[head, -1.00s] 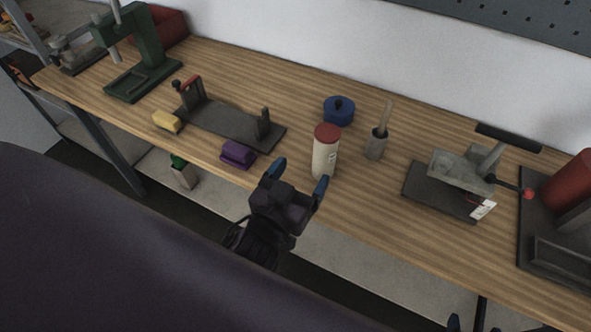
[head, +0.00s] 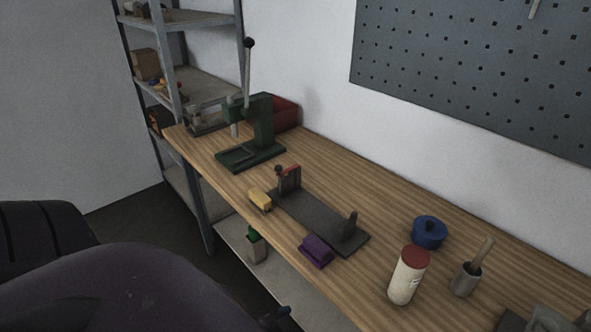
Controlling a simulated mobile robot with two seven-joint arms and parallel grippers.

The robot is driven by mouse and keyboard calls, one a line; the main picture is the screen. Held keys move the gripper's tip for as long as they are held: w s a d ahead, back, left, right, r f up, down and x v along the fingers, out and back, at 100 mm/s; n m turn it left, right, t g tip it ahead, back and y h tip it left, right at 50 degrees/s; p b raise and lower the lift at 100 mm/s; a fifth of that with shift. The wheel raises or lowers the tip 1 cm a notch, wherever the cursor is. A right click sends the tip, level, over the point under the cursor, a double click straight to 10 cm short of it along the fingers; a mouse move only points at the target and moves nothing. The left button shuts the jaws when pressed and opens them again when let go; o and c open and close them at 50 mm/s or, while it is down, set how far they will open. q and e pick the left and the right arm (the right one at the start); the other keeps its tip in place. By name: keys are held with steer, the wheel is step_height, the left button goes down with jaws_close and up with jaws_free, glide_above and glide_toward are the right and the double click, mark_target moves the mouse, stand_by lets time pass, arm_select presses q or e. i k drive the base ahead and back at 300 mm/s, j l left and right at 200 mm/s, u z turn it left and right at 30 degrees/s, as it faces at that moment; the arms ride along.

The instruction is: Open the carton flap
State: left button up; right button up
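I cannot make out a carton with a flap for certain. A brown box (head: 146,64) sits on the shelf rack at the far left, and no flap can be told on it. A small beige box-like thing with a green top (head: 257,248) stands on the lower shelf under the bench. My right gripper is out of view.
The wooden bench (head: 340,172) carries a green press (head: 262,130), a red bin (head: 285,112), a dark fixture plate (head: 318,220), a yellow block (head: 260,199), a purple block (head: 316,250), a blue pot (head: 429,232), a red-lidded canister (head: 408,278) and a grey cup (head: 466,279).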

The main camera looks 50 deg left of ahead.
mark_target(135, 68)
steer(key=k+j+u, duration=0.1)
steer(key=k+u, duration=0.2)
steer(key=k, duration=0.35)
steer(key=j+u, duration=0.15)
steer(key=u, duration=2.55)
steer(key=i+l, duration=0.3)
steer(key=i, duration=0.15)
steer(key=i+l+u, duration=0.1)
steer(key=i+l, duration=0.2)
steer(key=i, duration=0.15)
steer(key=i+l, duration=0.15)
steer(key=i, duration=0.45)
steer(key=i+l, duration=0.2)
steer(key=i, duration=1.7)
